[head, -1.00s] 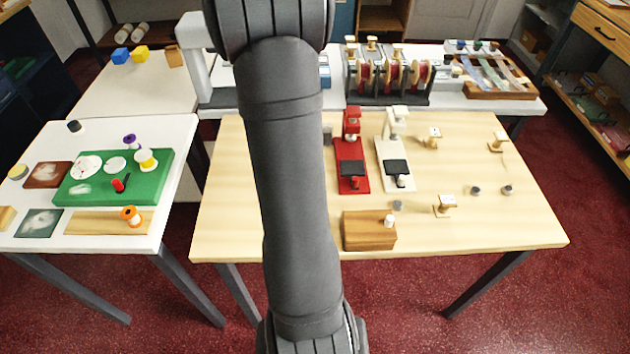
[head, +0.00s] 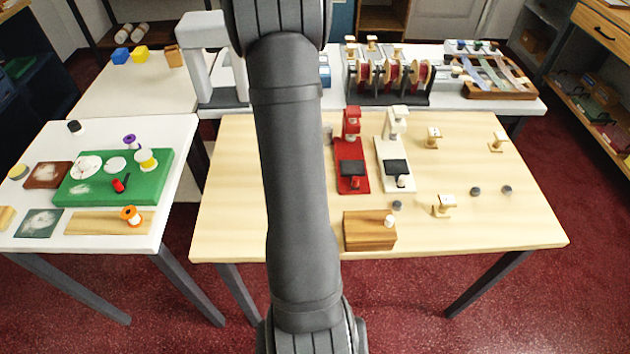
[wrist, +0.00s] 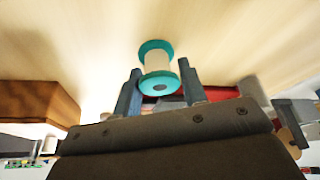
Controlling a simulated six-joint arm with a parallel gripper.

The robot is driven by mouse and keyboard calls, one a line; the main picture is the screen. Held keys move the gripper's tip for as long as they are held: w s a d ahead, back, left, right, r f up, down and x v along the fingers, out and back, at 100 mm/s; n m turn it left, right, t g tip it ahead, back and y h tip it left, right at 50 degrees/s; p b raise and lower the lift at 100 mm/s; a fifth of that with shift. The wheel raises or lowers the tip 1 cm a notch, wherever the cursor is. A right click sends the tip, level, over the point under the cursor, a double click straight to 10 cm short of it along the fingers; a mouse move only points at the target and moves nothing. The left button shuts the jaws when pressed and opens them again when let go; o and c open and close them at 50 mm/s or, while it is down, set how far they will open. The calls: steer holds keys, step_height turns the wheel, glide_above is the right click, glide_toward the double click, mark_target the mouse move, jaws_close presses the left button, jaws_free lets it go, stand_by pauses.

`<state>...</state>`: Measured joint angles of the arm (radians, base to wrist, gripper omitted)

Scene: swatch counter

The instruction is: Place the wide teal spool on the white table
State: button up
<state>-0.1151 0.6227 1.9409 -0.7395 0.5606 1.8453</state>
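The wide teal spool (wrist: 155,63) shows in the wrist view, with teal end discs and a pale middle. My gripper (wrist: 160,72) has one finger on each side of it, close against the near disc, and appears shut on it. Pale wood fills the view beyond the spool; I cannot tell how far it is from that surface. In the head view my arm hides the gripper and spool. A white table (head: 183,142) stands at the left; another white-topped table (head: 105,90) stands behind it.
The left table holds a green mat (head: 150,190) with several spools, and a wooden board (head: 90,222). The wooden table (head: 480,225) carries a wooden block (head: 368,232), red (head: 352,180) and white (head: 399,182) machines and small stands. A tall grey-white frame (head: 195,75) stands behind my arm.

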steer(key=c, duration=0.5)
steer(key=shift+r, duration=0.5)
step_height(320, 180, up, 4)
steer(key=shift+d+f, duration=0.15)
steer(key=shift+f, duration=0.05)
steer(key=s+d+r, duration=0.6)
steer(key=s+d, duration=0.1)
steer(key=d, duration=0.2)
steer(key=w+a+f+n+t+y, duration=0.1)
steer(key=w+a+f+n, duration=0.1)
steer(key=w+a+n, duration=0.1)
steer(key=w+a+f+n+y, duration=0.1)
steer(key=w+a+f+n, duration=0.2)
steer(key=w, duration=0.4)
steer(key=w+a+f+n+t+y, duration=0.1)
steer(key=w+a+f+n+y, duration=0.1)
steer(key=w+a+n, duration=0.3)
steer(key=shift+w+a+f+n+t, duration=0.2)
steer(key=shift+w+n, duration=0.1)
steer(key=shift+n, duration=0.1)
steer(key=shift+w+a+f+n+t, duration=0.1)
steer(key=shift+w+f+n, duration=0.15)
steer(key=shift+n, duration=0.15)
